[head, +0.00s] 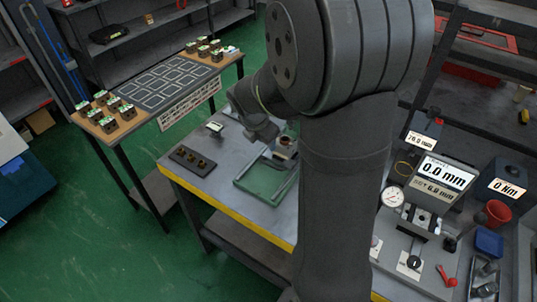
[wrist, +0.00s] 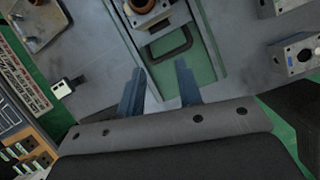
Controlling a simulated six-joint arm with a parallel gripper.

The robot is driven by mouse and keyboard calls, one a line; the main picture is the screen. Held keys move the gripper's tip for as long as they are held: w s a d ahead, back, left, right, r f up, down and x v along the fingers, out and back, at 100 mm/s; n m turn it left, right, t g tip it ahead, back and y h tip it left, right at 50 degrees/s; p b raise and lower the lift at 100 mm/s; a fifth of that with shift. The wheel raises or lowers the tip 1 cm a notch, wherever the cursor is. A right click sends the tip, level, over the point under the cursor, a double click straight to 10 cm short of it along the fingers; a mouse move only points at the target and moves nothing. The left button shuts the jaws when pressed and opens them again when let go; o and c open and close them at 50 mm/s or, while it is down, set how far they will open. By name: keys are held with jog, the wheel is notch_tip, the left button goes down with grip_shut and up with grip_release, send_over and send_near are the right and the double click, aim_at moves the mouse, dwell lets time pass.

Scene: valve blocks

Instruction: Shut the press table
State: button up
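The press table shows in the wrist view as a grey sliding plate (wrist: 138,38) between rails, with a dark loop handle (wrist: 186,42) at its near end. A block with a brown round part (wrist: 143,5) sits on it. Green surface lies between the rails; it also shows in the head view (head: 262,183). My gripper (wrist: 160,88) is open and empty, with its two fingers apart on the near side of the handle, not touching it as far as I can see. In the head view my arm hides part of the press area.
A dark strip with several brass pieces (head: 193,160) lies at the bench's left. A side table (head: 165,84) holds several valve blocks. Gauges and a display (head: 445,174) stand at the right. A metal block (wrist: 298,54) is at the right in the wrist view.

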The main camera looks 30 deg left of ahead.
notch_tip(320, 180, up, 7)
jog(key=s+m+g, duration=0.2)
jog(key=m, duration=1.4)
send_near(270, 164)
jog(key=f, duration=0.2)
jog(key=w+f, duration=0.1)
jog(key=f, duration=0.4)
jog(key=shift+w+f, duration=0.25)
jog(key=shift+f, duration=0.05)
grip_shut()
